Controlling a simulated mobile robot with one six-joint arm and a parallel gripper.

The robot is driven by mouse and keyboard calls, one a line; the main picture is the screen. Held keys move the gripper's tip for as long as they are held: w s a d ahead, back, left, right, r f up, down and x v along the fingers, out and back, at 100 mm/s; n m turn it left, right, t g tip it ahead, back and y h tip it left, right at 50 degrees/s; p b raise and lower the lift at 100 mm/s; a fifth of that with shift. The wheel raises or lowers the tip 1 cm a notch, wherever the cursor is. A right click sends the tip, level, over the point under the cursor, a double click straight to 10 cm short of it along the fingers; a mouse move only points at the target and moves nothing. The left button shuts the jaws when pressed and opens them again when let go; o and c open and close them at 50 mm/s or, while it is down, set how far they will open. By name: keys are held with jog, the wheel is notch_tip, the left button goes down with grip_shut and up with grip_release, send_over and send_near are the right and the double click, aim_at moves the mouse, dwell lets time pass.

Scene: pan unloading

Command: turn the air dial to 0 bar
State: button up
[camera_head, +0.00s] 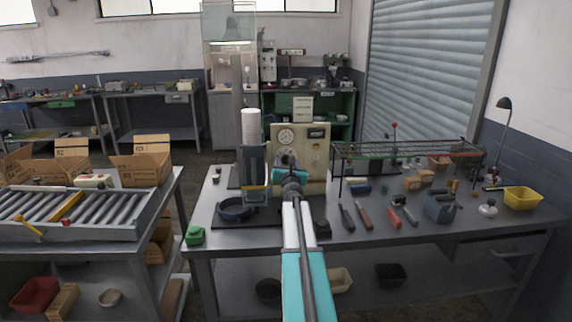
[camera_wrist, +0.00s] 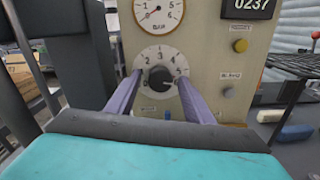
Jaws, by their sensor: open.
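The air dial (camera_wrist: 160,78) is a black knob on a white numbered scale, on the front of a beige control panel (camera_wrist: 205,50). The panel (camera_head: 318,150) stands at the back of the workbench in the head view. My gripper (camera_wrist: 158,82) is open, its two fingers reaching toward the panel on the left and right of the knob. I cannot tell whether they touch it. The knob's exact setting is hard to read. A round pressure gauge (camera_wrist: 158,12) marked BAR sits above the dial. In the head view, my gripper (camera_head: 289,165) hides the dial.
A yellow button (camera_wrist: 240,46) and a lower grey knob (camera_wrist: 228,92) are right of the dial. A dark press-like fixture (camera_head: 254,170) with a white stack stands close left. A wire rack (camera_head: 405,149) and several hand tools lie to the right.

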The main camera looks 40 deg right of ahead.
dwell(0.3)
jog(key=c, duration=1)
jog(key=shift+c, duration=0.2)
